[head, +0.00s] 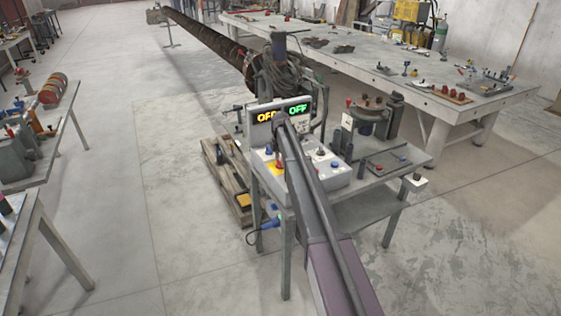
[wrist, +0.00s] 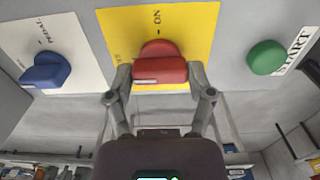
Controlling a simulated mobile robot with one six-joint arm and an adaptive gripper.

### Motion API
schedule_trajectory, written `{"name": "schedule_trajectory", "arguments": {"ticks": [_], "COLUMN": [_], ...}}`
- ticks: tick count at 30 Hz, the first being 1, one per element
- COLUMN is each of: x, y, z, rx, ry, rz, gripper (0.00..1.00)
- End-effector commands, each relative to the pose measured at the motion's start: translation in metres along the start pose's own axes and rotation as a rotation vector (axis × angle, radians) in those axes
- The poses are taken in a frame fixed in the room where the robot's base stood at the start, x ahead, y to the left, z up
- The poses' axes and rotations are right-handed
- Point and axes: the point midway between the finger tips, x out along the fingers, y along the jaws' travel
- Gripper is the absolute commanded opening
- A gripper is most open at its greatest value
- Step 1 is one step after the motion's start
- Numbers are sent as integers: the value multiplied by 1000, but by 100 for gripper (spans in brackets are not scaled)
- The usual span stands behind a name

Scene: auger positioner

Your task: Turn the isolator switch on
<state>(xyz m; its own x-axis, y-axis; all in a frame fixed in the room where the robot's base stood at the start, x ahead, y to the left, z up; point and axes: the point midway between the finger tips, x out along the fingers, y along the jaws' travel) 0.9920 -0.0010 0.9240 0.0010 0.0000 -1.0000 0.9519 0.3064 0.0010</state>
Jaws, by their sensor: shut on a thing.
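The isolator switch (wrist: 160,66) is a red rotary knob on a yellow plate (wrist: 195,22) in the wrist view. An ON label is printed on the plate beyond the knob. The knob's grip bar lies across the picture, with a white mark on its near face. My gripper (wrist: 160,76) is shut on the knob, one finger at each side. In the head view the control box (head: 335,178) stands on a small metal stand, its display (head: 280,112) reading OFF in orange and in green. My arm covers part of the box there, and my fingertips cannot be made out.
In the wrist view a blue PEDAL knob (wrist: 46,71) is left of the switch and a green START button (wrist: 266,57) is right. The stand also carries a vise-like fixture (head: 372,118). A long workbench (head: 440,105) is behind; open floor (head: 185,110) lies left.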

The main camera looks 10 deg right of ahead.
Motion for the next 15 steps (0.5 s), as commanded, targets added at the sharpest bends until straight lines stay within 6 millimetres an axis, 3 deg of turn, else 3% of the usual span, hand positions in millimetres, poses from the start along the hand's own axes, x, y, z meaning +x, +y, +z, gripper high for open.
{"name": "schedule_trajectory", "arguments": {"ticks": [15], "x": [0], "y": [-1], "z": [-1], "rx": [174], "ry": [0], "rz": [-2], "gripper": [21]}}
